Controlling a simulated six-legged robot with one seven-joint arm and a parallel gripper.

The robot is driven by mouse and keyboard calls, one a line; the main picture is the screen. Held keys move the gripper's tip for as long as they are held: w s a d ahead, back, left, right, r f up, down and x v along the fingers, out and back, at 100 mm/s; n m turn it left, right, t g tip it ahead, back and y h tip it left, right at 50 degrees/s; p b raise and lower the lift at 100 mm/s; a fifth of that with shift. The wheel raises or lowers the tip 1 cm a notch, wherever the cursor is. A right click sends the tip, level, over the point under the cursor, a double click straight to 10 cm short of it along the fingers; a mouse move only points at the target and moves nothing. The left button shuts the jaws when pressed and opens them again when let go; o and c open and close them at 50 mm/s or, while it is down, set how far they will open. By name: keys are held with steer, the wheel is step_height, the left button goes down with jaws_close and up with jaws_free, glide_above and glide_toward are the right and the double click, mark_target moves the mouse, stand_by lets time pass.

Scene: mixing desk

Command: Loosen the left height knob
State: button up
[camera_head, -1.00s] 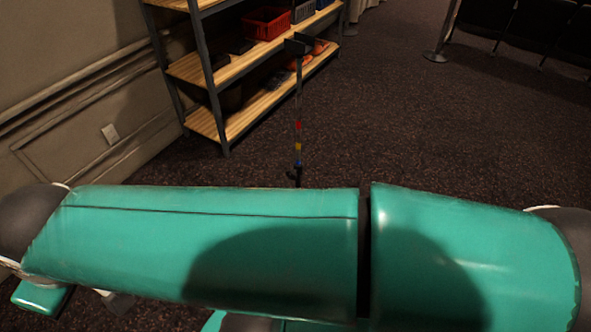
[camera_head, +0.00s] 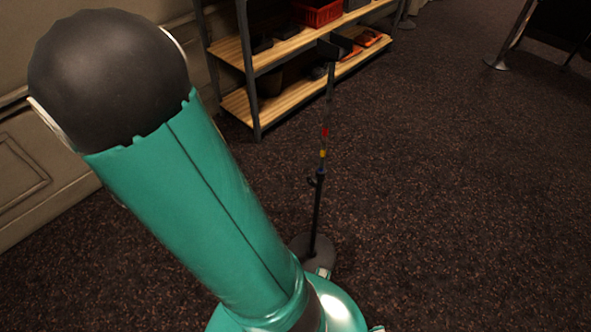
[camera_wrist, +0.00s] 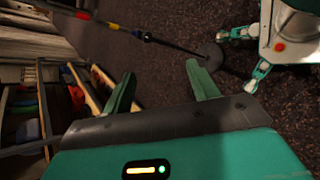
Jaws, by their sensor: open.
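A slim black stand (camera_head: 318,207) rises upright from a round dark base (camera_head: 301,248) on the carpet. It has red and yellow bands on its pole and a flat dark head at the top. A small dark knob (camera_head: 312,182) sticks out to the left of the pole, below the yellow band. In the wrist view the stand (camera_wrist: 175,46) runs slanted beyond my fingers, with its knob collar (camera_wrist: 147,37) above the left finger. My gripper (camera_wrist: 160,69) is open and empty, apart from the stand. It cannot be made out in the head view.
A wood-and-metal shelf (camera_head: 256,84) stands behind the stand, with a red crate (camera_head: 318,13) and other items on it. A wall is at the left. A post base (camera_head: 496,62) is at the upper right. The carpet right of the stand is clear.

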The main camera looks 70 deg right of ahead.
steer(key=s+d+f+n+g+h, duration=0.3)
steer(key=s+d+f+n+h, duration=0.15)
steer(key=d+f, duration=0.4)
steer(key=n+t+h, duration=0.3)
steer(key=n+h, duration=0.2)
steer(key=n, duration=0.1)
glide_toward(310, 183)
steer(key=x, duration=1.1)
steer(key=c, duration=1)
